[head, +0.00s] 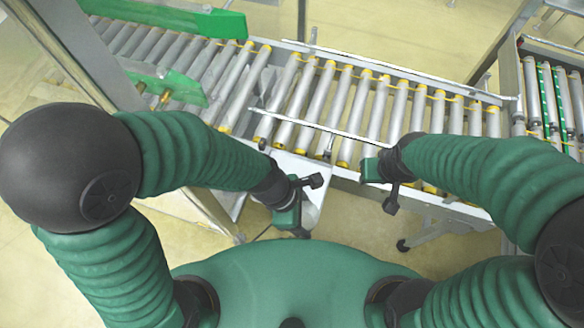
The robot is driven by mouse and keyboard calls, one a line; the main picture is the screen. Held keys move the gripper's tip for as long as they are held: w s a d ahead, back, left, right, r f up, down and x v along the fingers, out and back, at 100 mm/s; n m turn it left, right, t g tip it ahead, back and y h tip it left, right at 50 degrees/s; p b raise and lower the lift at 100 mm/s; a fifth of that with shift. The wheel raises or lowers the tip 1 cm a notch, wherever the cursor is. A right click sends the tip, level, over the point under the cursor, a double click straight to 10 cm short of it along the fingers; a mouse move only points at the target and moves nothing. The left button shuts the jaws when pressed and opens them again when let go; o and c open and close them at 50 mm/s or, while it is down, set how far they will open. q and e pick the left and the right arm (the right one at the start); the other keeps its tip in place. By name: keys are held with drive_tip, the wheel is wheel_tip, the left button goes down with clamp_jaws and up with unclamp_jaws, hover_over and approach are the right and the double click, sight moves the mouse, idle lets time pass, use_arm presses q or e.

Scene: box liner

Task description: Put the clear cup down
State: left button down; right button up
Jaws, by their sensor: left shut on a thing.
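My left gripper (302,197) is low in front of the roller conveyor, near the middle of the head view. It is shut on a pale, see-through thing (314,207) at its fingers, which fits the clear cup. The wrist covers part of it, and its rim and base cannot be made out. My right gripper (380,182) is at the conveyor's near edge, to the right of the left gripper and apart from it. I see nothing in it, and its fingers are too small and dark to tell whether they are open.
The roller conveyor (375,105) runs across the view beyond my grippers. A green guide (165,83) is at the left. A second conveyor (540,95) stands at the right. Bare floor (350,225) shows between my arms.

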use_arm(q)
drive_tip(key=w, duration=0.4)
drive_tip(key=w+a+f, duration=0.1)
drive_tip(key=w, duration=0.3)
drive_tip(key=w+a, duration=0.1)
drive_tip(key=w, duration=0.3)
drive_tip(key=shift+w+a+f, duration=0.15)
drive_tip(key=shift+w+f, duration=0.05)
drive_tip(key=shift+w, duration=0.1)
drive_tip(key=shift+w+a+f, duration=0.15)
drive_tip(key=shift+w, duration=0.1)
drive_tip(key=f, duration=0.3)
drive_tip(key=shift+s+b, duration=0.2)
drive_tip(key=shift+b, duration=0.1)
drive_tip(key=shift+w+f, duration=0.1)
drive_tip(key=shift+w, duration=0.05)
drive_tip(key=shift+c, duration=1.6)
unclamp_jaws()
